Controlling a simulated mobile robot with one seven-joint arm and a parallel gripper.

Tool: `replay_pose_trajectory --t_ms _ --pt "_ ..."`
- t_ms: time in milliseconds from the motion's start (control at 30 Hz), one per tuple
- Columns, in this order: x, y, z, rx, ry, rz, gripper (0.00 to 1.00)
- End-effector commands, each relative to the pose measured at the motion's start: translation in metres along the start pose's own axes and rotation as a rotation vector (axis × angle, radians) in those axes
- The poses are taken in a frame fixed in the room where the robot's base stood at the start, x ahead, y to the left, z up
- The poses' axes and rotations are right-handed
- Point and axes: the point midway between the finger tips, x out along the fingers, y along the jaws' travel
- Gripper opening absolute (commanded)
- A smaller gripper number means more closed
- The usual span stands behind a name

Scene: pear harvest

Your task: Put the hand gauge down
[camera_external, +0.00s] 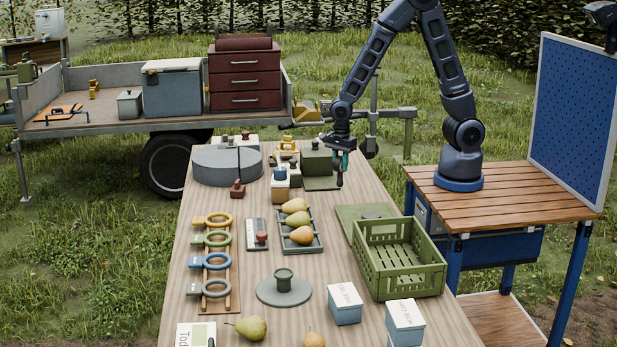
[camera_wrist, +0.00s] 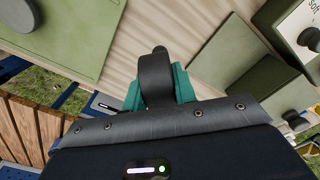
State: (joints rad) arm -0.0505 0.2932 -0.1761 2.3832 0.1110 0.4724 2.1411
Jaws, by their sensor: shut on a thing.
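My gripper (camera_external: 341,150) hangs above the far right part of the table. Its teal fingertips show on both sides of a dark, narrow, rounded piece in the wrist view (camera_wrist: 158,90). This dark piece, which seems to be the hand gauge (camera_wrist: 155,72), is held between the fingers and also shows under the gripper in the external view (camera_external: 340,179). The fingers and the wrist cover hide part of it. I cannot tell whether its lower end touches the table.
A dark green mat (camera_external: 321,184) and a green block (camera_external: 316,163) lie close left of the gripper. A pear tray (camera_external: 303,249), a ring rack (camera_external: 206,299) and a grey disc (camera_external: 268,292) occupy the table (camera_external: 180,285).

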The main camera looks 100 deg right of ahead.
Motion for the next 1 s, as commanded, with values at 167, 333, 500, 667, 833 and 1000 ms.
replay_pose_trajectory --t_ms 167,333,500,667,833,1000 --pt "0.011 0.000 0.001 -0.001 0.000 0.000 0.01" --pt "0.020 0.000 0.000 -0.001 0.000 0.000 0.01" --pt "0.041 0.000 0.000 -0.001 0.002 0.002 0.01" --pt "0.049 0.000 0.000 -0.001 -0.001 0.000 0.01" --pt "0.049 0.000 0.001 -0.001 -0.001 -0.001 0.01" --pt "0.052 0.000 0.000 -0.002 0.000 0.000 0.01"
